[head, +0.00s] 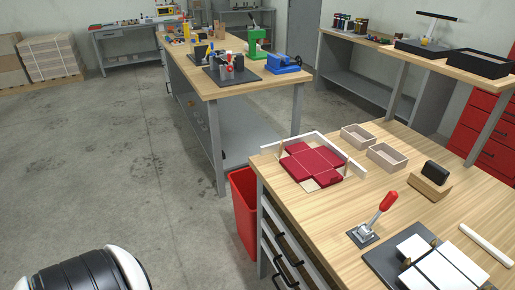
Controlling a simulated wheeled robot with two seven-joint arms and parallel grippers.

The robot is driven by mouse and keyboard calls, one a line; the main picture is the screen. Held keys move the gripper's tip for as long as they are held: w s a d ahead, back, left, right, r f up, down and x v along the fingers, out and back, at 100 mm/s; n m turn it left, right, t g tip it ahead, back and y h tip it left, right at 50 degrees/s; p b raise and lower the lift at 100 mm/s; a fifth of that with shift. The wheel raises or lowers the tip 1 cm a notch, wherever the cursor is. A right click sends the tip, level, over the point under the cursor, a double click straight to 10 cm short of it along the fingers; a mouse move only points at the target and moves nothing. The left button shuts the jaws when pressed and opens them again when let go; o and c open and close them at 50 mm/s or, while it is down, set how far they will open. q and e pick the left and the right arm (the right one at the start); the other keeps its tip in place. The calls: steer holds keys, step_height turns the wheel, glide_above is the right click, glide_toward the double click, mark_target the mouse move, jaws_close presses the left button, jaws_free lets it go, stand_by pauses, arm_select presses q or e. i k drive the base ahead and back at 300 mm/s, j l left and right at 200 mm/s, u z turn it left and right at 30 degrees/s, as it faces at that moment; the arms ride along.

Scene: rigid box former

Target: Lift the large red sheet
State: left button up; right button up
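The large red sheet (313,162) lies flat near the far left corner of the near wooden workbench (400,200). It has a cross-like outline with several panels. A low white L-shaped fence (318,140) runs behind it and along its right side. A pale surface shows at its front and left corners. I cannot tell whether it is one sheet or a stack. Neither gripper is in view. A black and white part of my own body shows at the bottom left, well away from the sheet.
Two small open boxes (358,137) (387,156) stand right of the sheet. A red-handled toggle clamp (387,203), a dark block on a wooden stand (430,180) and a white-topped fixture (440,268) occupy the front right. A red bin (244,208) stands beside the bench; open floor lies left.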

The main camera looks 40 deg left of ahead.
mark_target(320, 162)
steer(key=u, duration=0.95)
